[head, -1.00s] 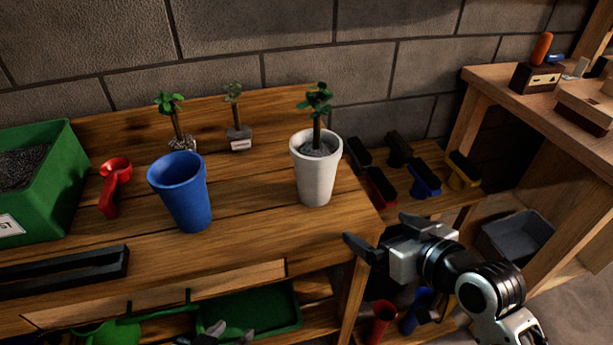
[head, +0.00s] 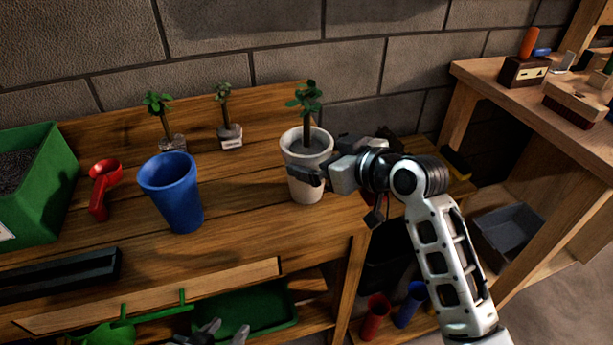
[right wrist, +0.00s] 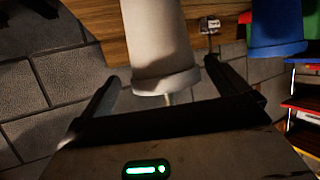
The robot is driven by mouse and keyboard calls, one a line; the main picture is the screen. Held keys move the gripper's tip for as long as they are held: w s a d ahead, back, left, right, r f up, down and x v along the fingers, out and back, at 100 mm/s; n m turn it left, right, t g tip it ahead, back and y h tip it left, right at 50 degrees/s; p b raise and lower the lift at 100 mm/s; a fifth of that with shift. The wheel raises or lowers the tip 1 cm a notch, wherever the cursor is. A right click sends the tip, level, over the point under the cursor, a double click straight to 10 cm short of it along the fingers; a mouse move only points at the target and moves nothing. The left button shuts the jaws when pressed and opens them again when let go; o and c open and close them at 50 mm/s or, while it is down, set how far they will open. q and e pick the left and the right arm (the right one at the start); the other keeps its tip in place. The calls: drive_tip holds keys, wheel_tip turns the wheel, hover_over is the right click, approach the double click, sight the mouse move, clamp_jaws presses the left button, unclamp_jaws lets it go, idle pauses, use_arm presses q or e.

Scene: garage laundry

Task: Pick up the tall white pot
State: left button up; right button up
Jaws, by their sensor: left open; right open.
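The tall white pot (head: 306,160), with a small green plant (head: 306,100) in it, stands upright near the right end of the wooden bench. My right gripper (head: 325,160) is open at the pot's right side, with one finger in front of the pot's wall. In the right wrist view the pot (right wrist: 160,45) appears upside down, between the two spread fingers of my right gripper (right wrist: 170,88), with gaps visible at both sides. My left gripper (head: 215,332) is open and empty at the bottom edge of the head view, low by the bench's lower shelf.
A blue pot (head: 172,192), a red scoop (head: 104,185) and a green bin (head: 35,190) stand to the left on the bench. Two small plants (head: 230,135) (head: 170,142) are behind. A black tray (head: 60,275) lies at the front left. A second table (head: 520,100) is at right.

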drive_tip(key=x, duration=0.5)
drive_tip(key=shift+a+f, duration=0.15)
drive_tip(key=shift+f, duration=0.1)
drive_tip(key=shift+s, duration=0.1)
drive_tip(key=c, duration=1.4)
